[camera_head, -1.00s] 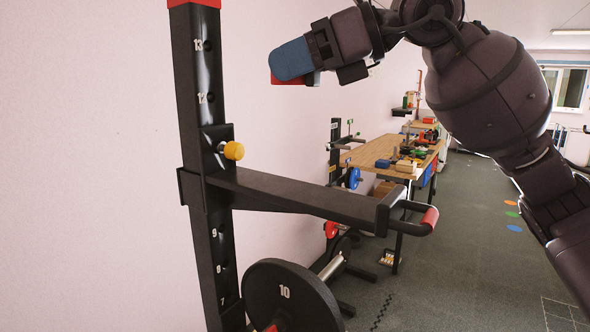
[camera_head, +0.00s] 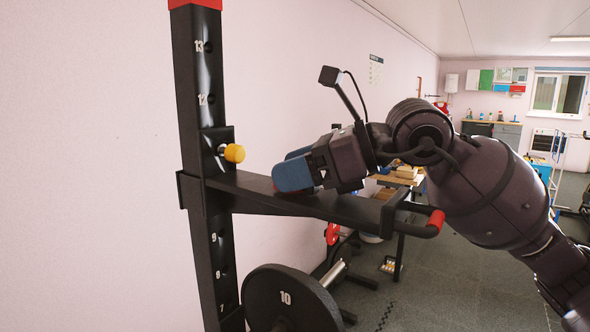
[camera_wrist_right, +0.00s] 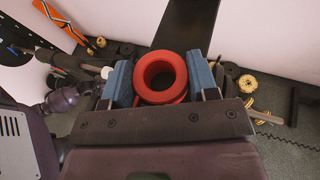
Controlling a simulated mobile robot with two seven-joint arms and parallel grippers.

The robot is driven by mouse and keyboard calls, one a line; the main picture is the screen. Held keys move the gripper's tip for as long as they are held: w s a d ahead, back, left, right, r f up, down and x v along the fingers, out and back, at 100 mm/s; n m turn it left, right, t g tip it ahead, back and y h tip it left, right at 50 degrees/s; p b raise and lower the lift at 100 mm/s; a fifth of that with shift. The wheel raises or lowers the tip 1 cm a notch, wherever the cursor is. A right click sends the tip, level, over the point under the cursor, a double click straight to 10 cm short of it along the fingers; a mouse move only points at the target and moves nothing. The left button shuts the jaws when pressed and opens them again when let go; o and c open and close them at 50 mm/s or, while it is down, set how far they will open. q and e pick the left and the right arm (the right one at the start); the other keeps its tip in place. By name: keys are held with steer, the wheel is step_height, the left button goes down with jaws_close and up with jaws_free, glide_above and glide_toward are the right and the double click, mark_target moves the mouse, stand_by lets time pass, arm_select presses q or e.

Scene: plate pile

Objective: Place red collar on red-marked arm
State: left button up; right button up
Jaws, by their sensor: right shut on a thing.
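My right gripper (camera_head: 292,172) is shut on the red collar (camera_wrist_right: 160,97), a thick ring held between the two blue finger pads in the right wrist view (camera_wrist_right: 160,80). In the head view the fingers hide most of the collar. The gripper appears just over or in front of the black horizontal arm (camera_head: 250,192) that juts from the upright post; I cannot tell if the collar touches it. I cannot tell which arm carries the red mark. My left gripper is not in view.
The black numbered post (camera_head: 193,95) has a red top and a yellow knob (camera_head: 234,153). A black weight plate marked 10 (camera_head: 290,300) hangs below on the rack. A wooden table (camera_head: 400,180) stands behind. The pink wall is close on the left.

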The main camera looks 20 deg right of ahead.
steer(key=shift+f, duration=0.3)
steer(key=shift+f, duration=0.15)
